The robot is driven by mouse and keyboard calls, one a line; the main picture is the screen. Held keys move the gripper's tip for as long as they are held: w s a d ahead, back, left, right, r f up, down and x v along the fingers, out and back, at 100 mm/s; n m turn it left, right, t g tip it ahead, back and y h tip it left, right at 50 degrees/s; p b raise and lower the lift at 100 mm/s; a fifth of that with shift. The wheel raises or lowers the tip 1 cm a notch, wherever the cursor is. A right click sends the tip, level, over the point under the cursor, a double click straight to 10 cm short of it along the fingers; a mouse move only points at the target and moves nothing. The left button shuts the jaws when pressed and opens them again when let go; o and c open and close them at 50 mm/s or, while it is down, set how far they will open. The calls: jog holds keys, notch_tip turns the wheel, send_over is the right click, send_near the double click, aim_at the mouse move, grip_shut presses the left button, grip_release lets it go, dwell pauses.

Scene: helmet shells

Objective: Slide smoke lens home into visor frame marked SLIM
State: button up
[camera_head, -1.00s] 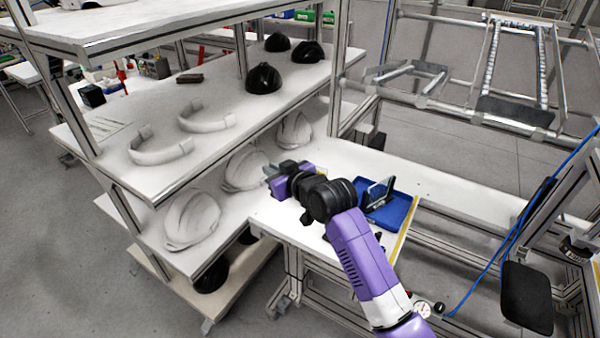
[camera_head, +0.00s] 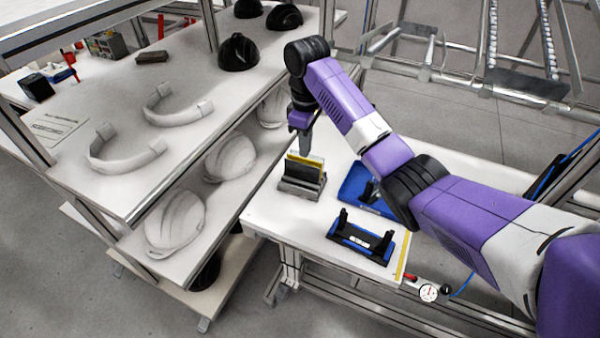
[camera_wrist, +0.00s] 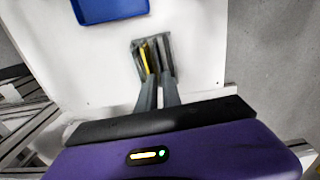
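My gripper (camera_head: 305,143) points down over a grey slotted holder (camera_head: 297,189) on the white bench. The holder carries thin upright panels, one yellow (camera_head: 304,160) and a dark one (camera_head: 305,172) that may be the smoke lens. In the wrist view, the two fingers (camera_wrist: 159,80) reach toward the holder (camera_wrist: 168,50), close together; I cannot tell whether they are shut, and no held object shows. A black and blue frame (camera_head: 360,240) with a small white label lies nearer on the bench. The label is too small to read, so I cannot tell whether it says SLIM.
A blue tray (camera_head: 357,184) lies right of the holder, partly hidden by my arm; it also shows in the wrist view (camera_wrist: 110,8). A shelf unit (camera_head: 190,110) with helmet shells and curved white bands stands left. A gauge (camera_head: 428,292) is at the bench's front corner.

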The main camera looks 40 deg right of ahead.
aim_at(306, 164)
notch_tip(306, 164, down, 2)
jog(key=shift+f+b, duration=0.1)
jog(key=shift+b, duration=0.5)
jog(key=shift+s+d+f+p, duration=0.1)
jog(key=shift+f+p, duration=0.55)
jog(key=shift+f, duration=1.95)
grip_shut()
jog(key=shift+r, duration=0.15)
